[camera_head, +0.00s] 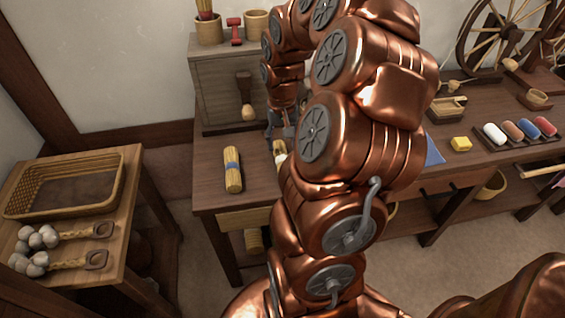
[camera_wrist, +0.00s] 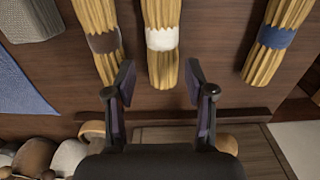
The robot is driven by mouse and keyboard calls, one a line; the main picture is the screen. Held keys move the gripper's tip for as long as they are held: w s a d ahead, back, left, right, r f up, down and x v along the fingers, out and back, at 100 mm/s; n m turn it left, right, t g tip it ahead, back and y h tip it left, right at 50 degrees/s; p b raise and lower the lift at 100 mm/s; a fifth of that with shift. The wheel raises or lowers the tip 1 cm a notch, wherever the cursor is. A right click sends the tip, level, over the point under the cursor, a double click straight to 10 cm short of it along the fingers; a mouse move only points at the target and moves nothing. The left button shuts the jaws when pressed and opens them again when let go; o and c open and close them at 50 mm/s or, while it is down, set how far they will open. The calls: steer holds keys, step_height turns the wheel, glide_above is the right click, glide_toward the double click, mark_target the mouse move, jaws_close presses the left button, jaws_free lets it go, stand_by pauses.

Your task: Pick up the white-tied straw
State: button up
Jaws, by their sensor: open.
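The white-tied straw (camera_wrist: 162,60) is a yellow bundle with a white band, lying on the dark wooden bench. In the wrist view it is in the middle, its lower end between my gripper's fingertips (camera_wrist: 160,78). My gripper is open with nothing held; I cannot tell its height above the straw. In the head view the straw (camera_head: 279,150) is mostly hidden behind my arm, just below my gripper (camera_head: 277,132). A brown-tied bundle (camera_wrist: 101,40) lies left of it in the wrist view, a blue-tied bundle (camera_wrist: 268,38) right of it; the blue-tied one also shows in the head view (camera_head: 232,170).
A wooden cabinet (camera_head: 225,85) stands at the back of the bench (camera_head: 205,195). A blue cloth (camera_wrist: 18,80) and a grey block (camera_wrist: 28,18) lie left of the bundles in the wrist view. A side table with a wicker basket (camera_head: 22,212) stands at left.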

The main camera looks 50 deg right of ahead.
mark_target(281, 153)
steer(key=shift+s+a+f, duration=0.1)
steer(key=shift+a+f, duration=0.1)
steer(key=shift+f, duration=1.15)
steer(key=shift+s+a+f, duration=0.1)
steer(key=shift+a+f, duration=0.05)
steer(key=shift+f, duration=1.15)
steer(key=shift+w, duration=0.1)
steer(key=shift+c, duration=0.4)
steer(key=c, duration=0.8)
